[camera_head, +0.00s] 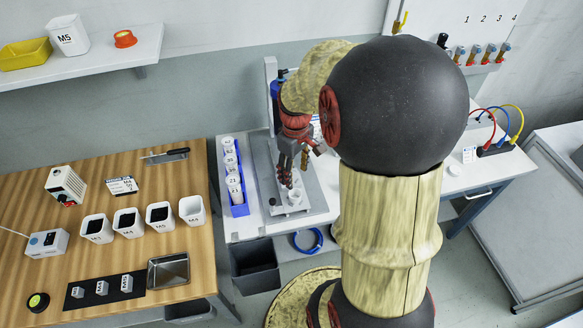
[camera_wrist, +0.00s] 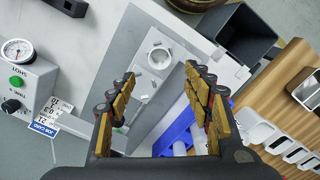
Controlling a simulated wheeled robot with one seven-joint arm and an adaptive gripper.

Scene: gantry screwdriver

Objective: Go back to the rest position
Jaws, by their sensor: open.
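My gripper (camera_head: 286,178) points down over the grey base plate (camera_head: 312,208) of the gantry station on the white table. A small white round part (camera_head: 294,198) sits on that plate just below the fingertips. In the wrist view my gripper (camera_wrist: 162,92) has its two fingers wide apart with nothing between them. The white part (camera_wrist: 159,58) shows beyond the fingers, apart from them. The grey upright of the station (camera_head: 271,75) stands behind the gripper. My arm hides much of the station and the middle of the table.
A blue tray (camera_head: 240,211) with white containers stands left of the plate. A dark bin (camera_head: 254,268) is below the table edge. A wooden table (camera_head: 180,255) with cups is at left. A gauge box (camera_wrist: 22,78) shows in the wrist view. Coloured cables (camera_head: 518,122) are at right.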

